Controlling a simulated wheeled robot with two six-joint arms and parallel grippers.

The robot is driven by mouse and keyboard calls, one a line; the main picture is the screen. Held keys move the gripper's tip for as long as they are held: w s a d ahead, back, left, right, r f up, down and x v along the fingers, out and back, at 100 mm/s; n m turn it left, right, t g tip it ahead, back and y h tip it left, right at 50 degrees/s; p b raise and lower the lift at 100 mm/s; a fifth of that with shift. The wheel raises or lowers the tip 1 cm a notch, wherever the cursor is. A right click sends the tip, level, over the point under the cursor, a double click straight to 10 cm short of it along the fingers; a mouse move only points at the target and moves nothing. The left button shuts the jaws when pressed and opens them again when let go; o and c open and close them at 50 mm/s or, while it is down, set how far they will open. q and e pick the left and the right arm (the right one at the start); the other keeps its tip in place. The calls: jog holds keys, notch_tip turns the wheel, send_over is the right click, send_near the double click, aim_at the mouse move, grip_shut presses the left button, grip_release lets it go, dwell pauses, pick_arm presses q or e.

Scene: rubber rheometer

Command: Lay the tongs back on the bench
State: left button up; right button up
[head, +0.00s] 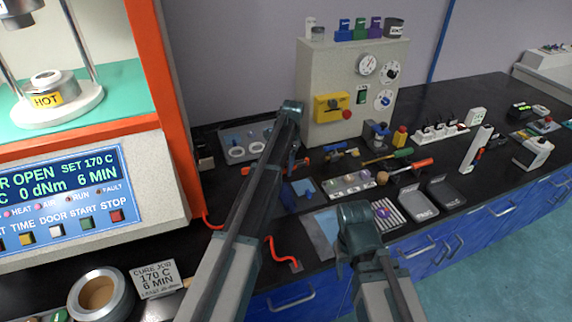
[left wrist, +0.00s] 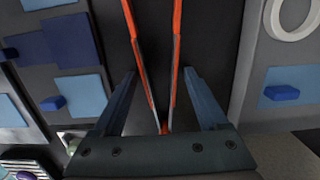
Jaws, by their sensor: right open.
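The tongs (left wrist: 148,75) have two long orange-red arms with grey sides. In the left wrist view they run lengthwise between the two fingers of my left gripper (left wrist: 158,75), over the black bench (left wrist: 210,30). My left gripper stands open, with a gap visible between each finger and the tongs. In the head view, orange ends of the tongs (head: 276,170) show beside my left gripper (head: 291,158), and my arm hides much of them. Whether the tongs touch the bench is unclear. My right gripper (head: 347,250) is over the front of the bench, its fingers largely hidden.
A grey tray with white rings (head: 226,145) lies left of my left gripper, and blue mats (head: 303,188) lie right. A beige control box (head: 345,70) stands behind. The orange-framed rheometer (head: 160,100) is at left. Several tools and trays crowd the middle bench.

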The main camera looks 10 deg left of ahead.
dwell(0.3)
pick_arm(q)
notch_tip(320, 180, up, 12)
jog(key=d+p, duration=0.1)
jog(key=p, duration=1.1)
jog(key=s+d+n, duration=0.2)
jog(key=s+d, duration=0.2)
jog(key=s, duration=0.8)
jog(key=s+d+n, duration=0.3)
jog(key=s+d, duration=0.1)
jog(key=s, duration=0.9)
jog(key=s+d+n, duration=0.2)
jog(key=s+d, duration=0.3)
jog(key=s, duration=0.8)
jog(key=shift+s+r, duration=0.1)
